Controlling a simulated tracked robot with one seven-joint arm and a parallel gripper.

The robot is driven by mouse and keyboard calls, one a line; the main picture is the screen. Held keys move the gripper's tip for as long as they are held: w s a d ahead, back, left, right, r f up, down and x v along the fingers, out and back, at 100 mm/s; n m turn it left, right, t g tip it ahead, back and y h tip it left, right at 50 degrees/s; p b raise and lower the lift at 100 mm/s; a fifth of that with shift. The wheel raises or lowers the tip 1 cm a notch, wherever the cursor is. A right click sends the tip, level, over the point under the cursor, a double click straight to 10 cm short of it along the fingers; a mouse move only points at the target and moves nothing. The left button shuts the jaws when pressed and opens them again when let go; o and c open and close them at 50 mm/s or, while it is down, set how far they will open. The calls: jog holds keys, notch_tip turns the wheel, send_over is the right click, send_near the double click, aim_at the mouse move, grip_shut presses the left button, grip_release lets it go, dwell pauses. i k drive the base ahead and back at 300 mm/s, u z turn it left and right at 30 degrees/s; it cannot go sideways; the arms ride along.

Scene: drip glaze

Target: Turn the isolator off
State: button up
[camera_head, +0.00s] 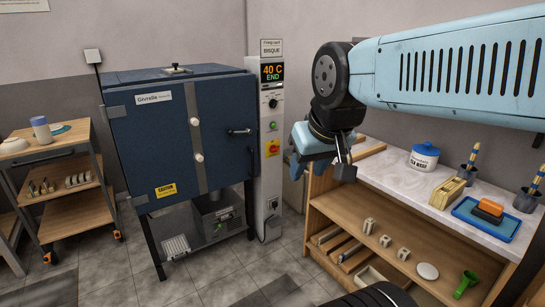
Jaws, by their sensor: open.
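The isolator (272,148) looks like a red rotary knob on a yellow square plate. It sits partway down the narrow grey control column (270,190) at the right of the blue kiln. The knob is too small for me to tell its position. My gripper (344,169) is open and empty, with its dark fingers pointing down. In the picture it is right of the isolator and a little lower, apart from it, in front of the bench's left end. The display (272,72) above reads 40 C END.
The blue kiln (165,130) has its door shut. A wooden bench (390,170) at the right holds a lidded jar (424,157), brush pots and a blue tray (488,222). A wooden cart (70,210) stands at the left. Tiled floor before the column is clear.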

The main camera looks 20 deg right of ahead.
aim_at(274, 148)
jog(key=z, duration=0.7)
jog(key=i, duration=1.45)
jog(key=u, duration=0.05)
